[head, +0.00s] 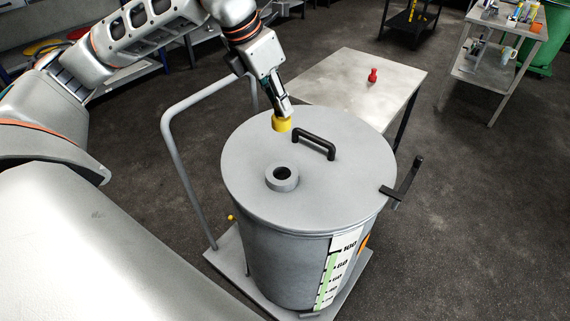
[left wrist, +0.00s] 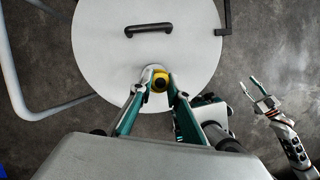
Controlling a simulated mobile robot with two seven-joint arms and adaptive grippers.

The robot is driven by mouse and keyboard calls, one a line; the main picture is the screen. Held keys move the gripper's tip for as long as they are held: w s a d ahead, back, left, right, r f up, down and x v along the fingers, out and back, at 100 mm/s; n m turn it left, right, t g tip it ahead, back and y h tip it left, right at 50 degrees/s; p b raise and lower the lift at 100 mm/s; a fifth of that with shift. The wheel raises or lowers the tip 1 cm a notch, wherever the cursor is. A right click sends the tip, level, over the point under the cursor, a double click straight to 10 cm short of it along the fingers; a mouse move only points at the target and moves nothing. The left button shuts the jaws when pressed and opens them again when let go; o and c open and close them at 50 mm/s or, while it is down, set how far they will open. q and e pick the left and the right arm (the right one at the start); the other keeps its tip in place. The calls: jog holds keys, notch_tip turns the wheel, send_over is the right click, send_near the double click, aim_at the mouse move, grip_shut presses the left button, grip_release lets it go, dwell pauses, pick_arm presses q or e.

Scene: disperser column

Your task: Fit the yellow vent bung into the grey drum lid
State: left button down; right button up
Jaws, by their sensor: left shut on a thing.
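The yellow vent bung (head: 281,124) is held in my left gripper (head: 283,110), which is shut on it. In the head view the bung appears above the far part of the grey drum lid (head: 245,150). The lid's raised collar with a dark hole (head: 282,177) is nearer the camera and empty. In the left wrist view the bung (left wrist: 160,82) sits between the fingertips, near the lid's edge, and partly covers what lies behind it. My right gripper (left wrist: 252,89) shows at the right of that view, open and empty, away from the drum.
A black handle (head: 315,144) stands up from the lid, right of the collar. A black lever (head: 403,184) juts from the drum's right rim. A grey tube frame (head: 178,150) rises at the left. A pale table (head: 345,85) behind carries a red object (head: 373,75).

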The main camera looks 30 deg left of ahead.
aim_at(277, 119)
pick_arm(q)
jog(key=f, duration=0.4)
jog(key=shift+s+f, duration=0.3)
jog(key=shift+s, duration=0.05)
jog(key=shift+w+f, duration=0.15)
jog(key=shift+f, duration=6.3)
pick_arm(e)
jog(key=shift+s+d+f, duration=0.15)
jog(key=shift+s+f, duration=0.05)
pick_arm(q)
jog(key=shift+f, duration=0.2)
jog(key=c, duration=1.9)
grip_release()
jog(key=shift+r, duration=0.1)
pick_arm(e)
jog(key=shift+a+r, duration=0.1)
jog(key=shift+a, duration=0.1)
